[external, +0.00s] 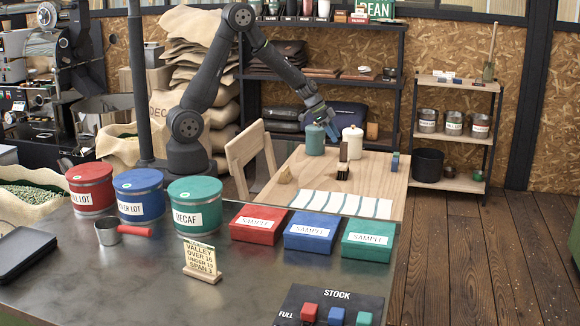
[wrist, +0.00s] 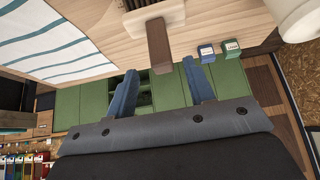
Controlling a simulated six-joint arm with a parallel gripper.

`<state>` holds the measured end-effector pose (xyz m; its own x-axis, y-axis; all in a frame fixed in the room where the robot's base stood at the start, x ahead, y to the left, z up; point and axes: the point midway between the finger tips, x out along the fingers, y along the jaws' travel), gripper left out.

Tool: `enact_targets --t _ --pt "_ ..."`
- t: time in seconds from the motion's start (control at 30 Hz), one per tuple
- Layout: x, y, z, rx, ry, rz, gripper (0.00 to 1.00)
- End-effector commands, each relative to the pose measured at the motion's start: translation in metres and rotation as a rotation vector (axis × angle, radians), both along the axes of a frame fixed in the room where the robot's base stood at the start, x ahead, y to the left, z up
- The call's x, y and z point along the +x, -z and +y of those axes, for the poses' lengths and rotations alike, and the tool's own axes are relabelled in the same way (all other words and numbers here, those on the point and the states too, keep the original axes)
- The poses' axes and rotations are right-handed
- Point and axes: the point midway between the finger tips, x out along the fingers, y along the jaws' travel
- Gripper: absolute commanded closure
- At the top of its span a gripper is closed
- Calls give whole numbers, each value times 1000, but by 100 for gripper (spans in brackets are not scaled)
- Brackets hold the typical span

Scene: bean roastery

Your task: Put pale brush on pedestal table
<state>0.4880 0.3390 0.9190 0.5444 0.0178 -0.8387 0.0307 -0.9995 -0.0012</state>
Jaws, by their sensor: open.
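A brush (external: 343,158) with a dark brown upright handle and a paler lower part stands on the wooden table (external: 385,190). It also shows upside down in the wrist view (wrist: 158,42), beyond my fingertips. My gripper (external: 322,125) is above the far part of the table, near the teal canister. Its two blue fingers (wrist: 161,82) are apart, with nothing between them. I cannot see a pedestal under the wooden table, and no other pedestal table is clear.
A teal canister (external: 315,140) and a cream canister (external: 352,141) stand behind the brush. A striped cloth (external: 340,204) lies in front. Small blue and green blocks (external: 395,161) sit at the right edge. A chair (external: 250,160) stands at the left.

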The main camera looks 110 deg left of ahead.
Motion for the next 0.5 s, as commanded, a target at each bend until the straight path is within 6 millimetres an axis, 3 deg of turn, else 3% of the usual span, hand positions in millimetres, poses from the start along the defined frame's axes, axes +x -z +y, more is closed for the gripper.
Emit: enact_targets --t 0.2,0.5 --pt "-16 -25 0 2 -1 -1 51" --pt "-23 -33 -1 0 0 1 51"
